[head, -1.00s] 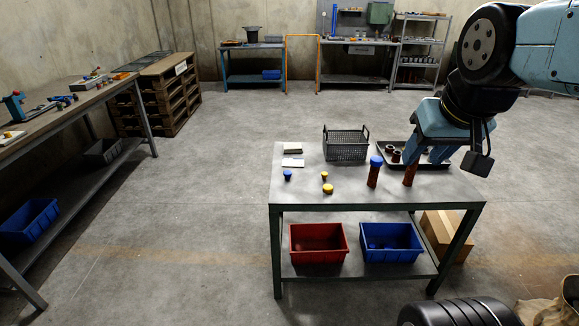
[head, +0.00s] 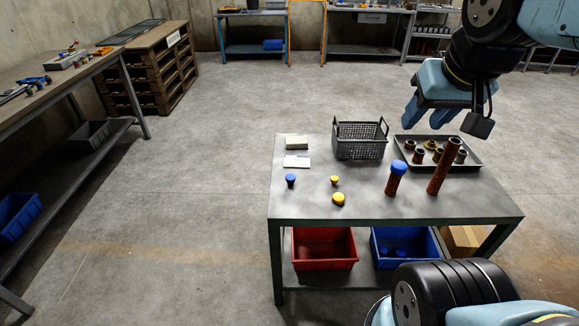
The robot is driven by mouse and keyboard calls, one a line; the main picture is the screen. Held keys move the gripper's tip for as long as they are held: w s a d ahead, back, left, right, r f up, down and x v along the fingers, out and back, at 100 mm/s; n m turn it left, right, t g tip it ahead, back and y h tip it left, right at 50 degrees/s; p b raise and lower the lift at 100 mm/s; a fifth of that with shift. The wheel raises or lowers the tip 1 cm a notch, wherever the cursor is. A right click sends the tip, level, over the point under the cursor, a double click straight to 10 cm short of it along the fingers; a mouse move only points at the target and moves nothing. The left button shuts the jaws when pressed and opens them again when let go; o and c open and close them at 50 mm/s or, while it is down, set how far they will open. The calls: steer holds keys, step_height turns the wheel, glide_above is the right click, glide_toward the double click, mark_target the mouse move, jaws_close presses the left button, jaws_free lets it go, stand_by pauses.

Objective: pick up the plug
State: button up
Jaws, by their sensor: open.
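Three small plugs stand on the grey metal table: a blue plug (head: 291,180) at the left, a small yellow plug (head: 335,180), and a larger yellow plug (head: 338,199) nearer the front edge. Which one the task means I cannot tell. A rusty tube with a blue cap (head: 397,169) stands to their right, beside a taller, open rusty tube (head: 444,167). My gripper (head: 421,122) is open with nothing between its fingers. It shows over the back right of the table, up and right of the plugs and apart from them.
A black mesh basket (head: 360,151) stands at the back of the table (head: 390,208). A dark tray (head: 478,164) with several fittings is at the back right. White blocks (head: 297,161) lie back left. Red (head: 325,265) and blue (head: 380,258) bins sit below. The front left tabletop is clear.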

steer(key=o, duration=0.3)
steer(key=shift+w, duration=0.3)
steer(key=shift+o, duration=1)
steer(key=w+a+f+y, duration=0.1)
steer(key=w+a+f, duration=0.2)
steer(key=w, duration=0.6)
steer(key=shift+a+g, duration=0.2)
steer(key=shift+g, duration=0.1)
steer(key=n, duration=0.2)
glide_above(291, 177)
steer(key=s, duration=0.2)
steer(key=shift+g, duration=0.3)
steer(key=f, duration=3.5)
steer(key=shift+s+d, duration=0.2)
steer(key=shift+d, duration=0.1)
steer(key=shift+x, duration=2.8)
